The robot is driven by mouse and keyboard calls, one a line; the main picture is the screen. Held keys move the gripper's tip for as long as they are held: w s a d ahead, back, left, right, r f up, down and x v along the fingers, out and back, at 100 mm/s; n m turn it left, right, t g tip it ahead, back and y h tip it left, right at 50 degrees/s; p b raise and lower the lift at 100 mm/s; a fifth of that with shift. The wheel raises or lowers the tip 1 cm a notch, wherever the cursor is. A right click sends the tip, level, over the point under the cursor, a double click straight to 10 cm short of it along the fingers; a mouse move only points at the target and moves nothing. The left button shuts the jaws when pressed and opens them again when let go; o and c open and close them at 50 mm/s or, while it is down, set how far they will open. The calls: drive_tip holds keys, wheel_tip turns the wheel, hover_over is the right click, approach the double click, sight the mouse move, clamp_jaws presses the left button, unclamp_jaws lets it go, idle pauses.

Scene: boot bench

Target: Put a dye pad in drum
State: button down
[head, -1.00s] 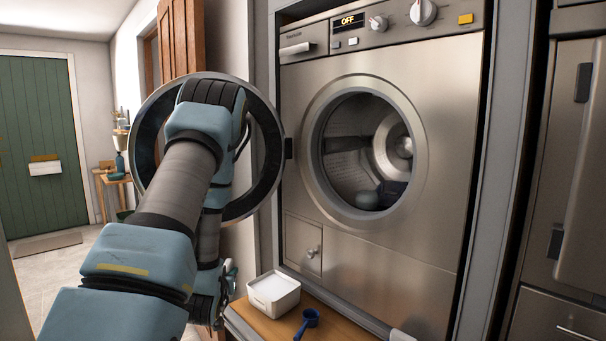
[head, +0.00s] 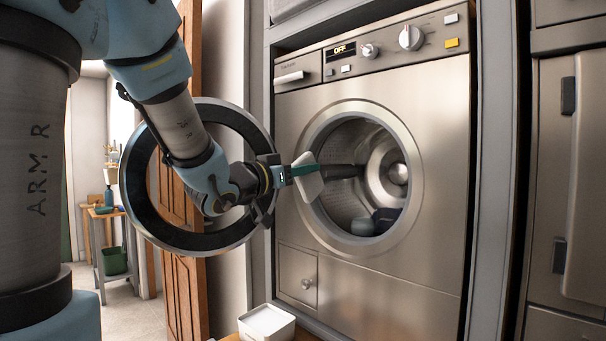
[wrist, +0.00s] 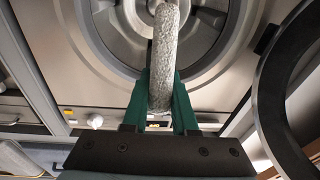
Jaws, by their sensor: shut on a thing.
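My gripper (head: 300,170) is shut on a pale grey dye pad (head: 308,182), just in front of the left side of the washer's opening. In the wrist view, the pad (wrist: 164,60) stands edge-on between the green fingers, with a rough, felt-like surface. The drum (head: 345,145) is open and its metal inside shows behind the pad. In the head view, I cannot tell whether the pad's tip has crossed the rim. A dark item and a rounded grey-green item (head: 363,227) lie at the drum's bottom.
The round door (head: 138,205) is swung open to the left, with my forearm across it. A white tub (head: 266,322) stands on the bench below the washer. The display reads OFF. The space right of the opening is clear.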

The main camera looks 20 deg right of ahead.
drive_tip(key=w+d+f, duration=0.1)
drive_tip(key=w+d, duration=0.3)
drive_tip(key=d, duration=0.5)
drive_tip(key=w+d+f, duration=0.2)
drive_tip(key=w+d, duration=0.2)
drive_tip(key=d, duration=0.6)
drive_tip(key=w+d+f, duration=0.2)
drive_tip(key=w+d, duration=0.2)
drive_tip(key=d, duration=0.5)
drive_tip(key=shift+d, duration=0.35)
drive_tip(key=c, duration=0.6)
unclamp_jaws()
drive_tip(key=b+v, duration=0.4)
drive_tip(key=v, duration=0.7)
